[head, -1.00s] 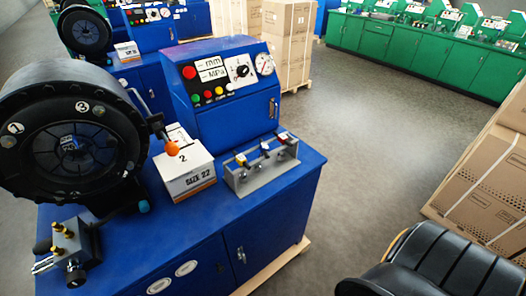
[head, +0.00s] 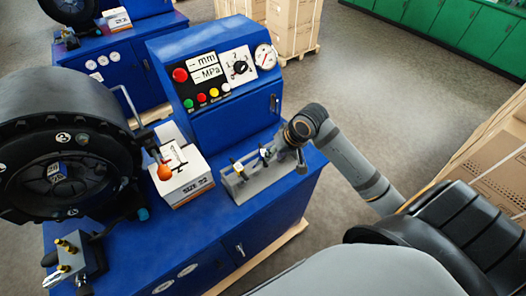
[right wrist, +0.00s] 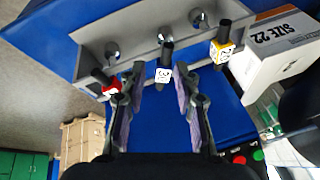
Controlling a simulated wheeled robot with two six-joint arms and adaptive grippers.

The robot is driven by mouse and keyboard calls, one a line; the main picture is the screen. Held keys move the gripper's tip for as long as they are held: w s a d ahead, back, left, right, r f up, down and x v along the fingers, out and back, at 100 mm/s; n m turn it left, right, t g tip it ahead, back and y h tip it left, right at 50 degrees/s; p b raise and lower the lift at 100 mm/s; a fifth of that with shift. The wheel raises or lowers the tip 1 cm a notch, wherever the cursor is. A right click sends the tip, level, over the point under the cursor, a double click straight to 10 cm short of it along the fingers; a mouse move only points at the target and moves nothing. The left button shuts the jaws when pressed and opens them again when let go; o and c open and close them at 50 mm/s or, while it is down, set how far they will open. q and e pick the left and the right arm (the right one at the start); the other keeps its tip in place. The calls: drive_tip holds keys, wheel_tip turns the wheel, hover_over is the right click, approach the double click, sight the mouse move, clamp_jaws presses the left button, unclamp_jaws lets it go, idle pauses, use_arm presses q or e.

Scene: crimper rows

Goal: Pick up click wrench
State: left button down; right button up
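A grey rack (head: 258,183) on the blue bench holds three small tools with dark handles. One has a yellow block (right wrist: 222,51), the middle one a white block (right wrist: 163,75), and one a red block (right wrist: 111,88). I cannot tell which tool is the click wrench. My right gripper (right wrist: 162,80) is open, its fingers pointing at the rack. In the right wrist view the middle tool shows between the fingers, with gaps on both sides. In the head view the right gripper (head: 281,146) is at the rack's right end and hides the red tool. My left gripper is out of view.
A white SIZE 22 box (head: 186,180) stands left of the rack. The blue control panel (head: 215,80) rises behind it. A large black crimper (head: 65,140) is at the left. Cartons (head: 485,160) stand at the right; grey floor lies between.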

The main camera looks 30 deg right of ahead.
sight(264, 153)
wheel_tip(264, 153, up, 4)
drive_tip(key=w+d, duration=0.1)
drive_tip(key=w, duration=0.1)
drive_tip(key=shift+m, duration=0.4)
drive_tip(key=x, duration=0.5)
drive_tip(key=shift+s+a+p, duration=0.15)
drive_tip(key=shift+a+p, duration=0.1)
drive_tip(key=shift+p, duration=0.1)
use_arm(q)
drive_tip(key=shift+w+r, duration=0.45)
use_arm(e)
drive_tip(key=shift+f, duration=0.15)
